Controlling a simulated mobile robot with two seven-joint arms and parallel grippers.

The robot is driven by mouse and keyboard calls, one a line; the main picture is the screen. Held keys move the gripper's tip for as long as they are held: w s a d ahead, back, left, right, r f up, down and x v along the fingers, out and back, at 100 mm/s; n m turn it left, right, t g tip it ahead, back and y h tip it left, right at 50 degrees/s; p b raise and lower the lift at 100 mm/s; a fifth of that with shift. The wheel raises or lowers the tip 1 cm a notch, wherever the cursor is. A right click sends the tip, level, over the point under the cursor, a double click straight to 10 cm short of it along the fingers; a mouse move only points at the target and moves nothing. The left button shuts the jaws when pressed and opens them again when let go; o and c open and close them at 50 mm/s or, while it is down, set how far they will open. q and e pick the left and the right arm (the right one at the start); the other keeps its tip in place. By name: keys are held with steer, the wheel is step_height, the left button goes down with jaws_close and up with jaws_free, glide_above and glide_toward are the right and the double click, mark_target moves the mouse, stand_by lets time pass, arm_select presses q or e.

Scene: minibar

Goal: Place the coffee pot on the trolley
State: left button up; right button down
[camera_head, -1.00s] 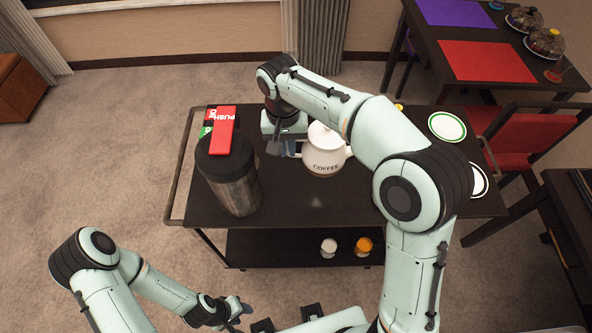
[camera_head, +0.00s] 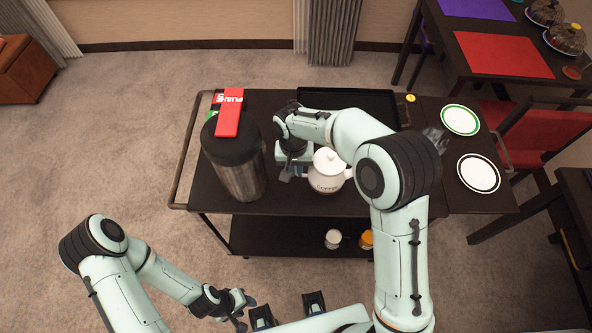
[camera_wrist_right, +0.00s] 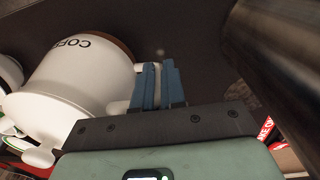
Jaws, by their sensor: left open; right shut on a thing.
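The white coffee pot (camera_head: 328,179), lidded and lettered COFFEE, is upright over the trolley's dark top (camera_head: 275,205), near its front edge. I cannot tell whether its base touches the surface. My right gripper (camera_head: 291,172) is at the pot's left side, shut on its handle; its blue fingers (camera_wrist_right: 157,85) pinch the handle in the right wrist view, beside the white pot body (camera_wrist_right: 75,75). My right arm hides part of the top behind the pot. My left gripper (camera_head: 240,311) is open and empty, low in front of the trolley.
A tall dark canister (camera_head: 240,170) with a red PUSH flap stands left of the pot. A black tray (camera_head: 345,94) lies at the back. A green-rimmed plate (camera_head: 460,119) and a black-rimmed plate (camera_head: 478,172) lie at right. Cups (camera_head: 333,238) stand on the lower shelf.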

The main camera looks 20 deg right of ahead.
steer(key=shift+f, duration=0.7)
arm_select(q)
steer(key=shift+f, duration=0.1)
arm_select(e)
steer(key=shift+f, duration=0.1)
steer(key=c, duration=1.2)
jaws_free()
steer(key=shift+f, duration=0.1)
arm_select(q)
steer(key=shift+s, duration=0.1)
arm_select(e)
steer(key=shift+r, duration=0.25)
arm_select(q)
steer(key=shift+w+r+p, duration=0.5)
steer(key=shift+r, duration=0.25)
arm_select(e)
step_height(320, 180, up, 12)
steer(key=shift+a, duration=0.3)
arm_select(q)
steer(key=shift+s, duration=0.1)
arm_select(e)
steer(key=shift+f, duration=0.15)
